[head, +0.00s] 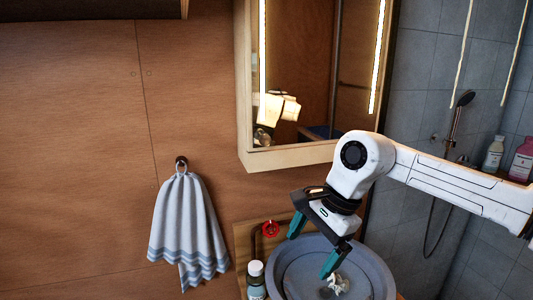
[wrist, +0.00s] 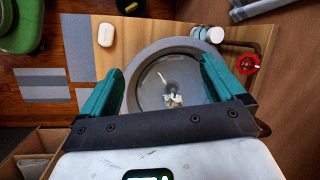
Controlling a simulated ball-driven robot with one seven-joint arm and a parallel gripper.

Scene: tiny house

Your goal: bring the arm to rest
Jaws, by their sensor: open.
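My gripper (head: 312,245) is at the end of my white arm, above the round grey basin (head: 376,268). Its two teal fingers are spread apart with nothing between them. In the wrist view my gripper (wrist: 160,82) shows both fingers open, with the basin (wrist: 143,62) below and beyond them. A small crumpled whitish thing (head: 339,283) lies inside the basin; it also shows in the wrist view (wrist: 174,100). My arm reaches in from the right side of the head view.
A mirror cabinet (head: 243,120) is on the wall behind the arm. A striped towel (head: 183,225) hangs at left. A bottle (head: 256,280) and a red valve handle (head: 270,229) are near the basin. A soap bar (wrist: 106,35) lies on the counter. Shower bottles (head: 493,153) stand at right.

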